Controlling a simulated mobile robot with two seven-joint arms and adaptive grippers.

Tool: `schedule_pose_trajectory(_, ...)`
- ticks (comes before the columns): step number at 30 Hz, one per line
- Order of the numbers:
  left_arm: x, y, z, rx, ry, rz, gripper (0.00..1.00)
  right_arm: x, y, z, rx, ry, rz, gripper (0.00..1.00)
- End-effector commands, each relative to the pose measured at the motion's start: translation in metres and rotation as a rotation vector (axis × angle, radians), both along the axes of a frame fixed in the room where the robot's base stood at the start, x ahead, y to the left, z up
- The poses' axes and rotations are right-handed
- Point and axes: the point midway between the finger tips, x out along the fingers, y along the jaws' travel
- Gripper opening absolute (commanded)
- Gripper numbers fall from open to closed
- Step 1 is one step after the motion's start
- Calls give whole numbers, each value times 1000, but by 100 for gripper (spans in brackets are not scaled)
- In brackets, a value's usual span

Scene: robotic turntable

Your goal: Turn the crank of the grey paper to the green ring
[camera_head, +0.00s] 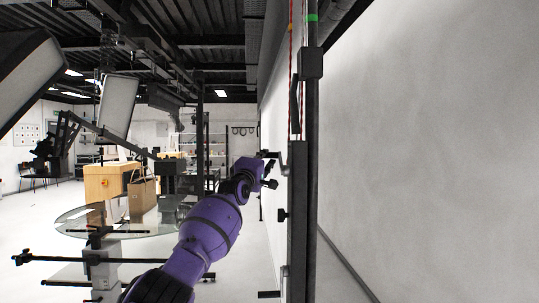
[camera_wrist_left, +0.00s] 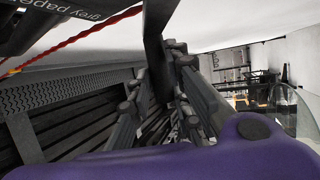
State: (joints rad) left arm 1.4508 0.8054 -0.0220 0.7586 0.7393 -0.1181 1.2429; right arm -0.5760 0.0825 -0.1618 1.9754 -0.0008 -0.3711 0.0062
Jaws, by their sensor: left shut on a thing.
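My left gripper (camera_head: 268,170) is at the side of the tall black stand, on the dark crank (camera_head: 283,160). In the left wrist view the gripper's fingers (camera_wrist_left: 168,95) are shut around the crank handle, and the dark crank arm (camera_wrist_left: 154,45) rises between them. Their tips and the grip point are partly hidden. The dark label "grey paper" (camera_wrist_left: 80,10) shows at the top left of that view. The green ring (camera_head: 312,17) is high on the dark pole, well above my gripper. My right gripper is out of view.
The stand (camera_head: 298,215) carries other knobs and handles below the crank. A red cord (camera_wrist_left: 75,40) runs close by. A large pale sheet or wall (camera_head: 430,150) fills the right side. A glass turntable (camera_head: 105,222) and lamps stand at left.

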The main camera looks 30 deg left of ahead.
Motion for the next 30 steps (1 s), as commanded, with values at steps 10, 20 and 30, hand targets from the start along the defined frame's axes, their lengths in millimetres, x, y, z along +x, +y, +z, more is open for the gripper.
schedule_pose_trajectory(10, 1, 10, -3, -25, 51, 2, 0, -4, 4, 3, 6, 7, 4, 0)
schedule_pose_trajectory(20, 1, 10, -5, -25, 54, 2, 0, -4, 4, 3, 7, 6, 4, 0)
schedule_pose_trajectory(30, 1, 10, -4, -27, 52, 0, 37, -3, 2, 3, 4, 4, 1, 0)
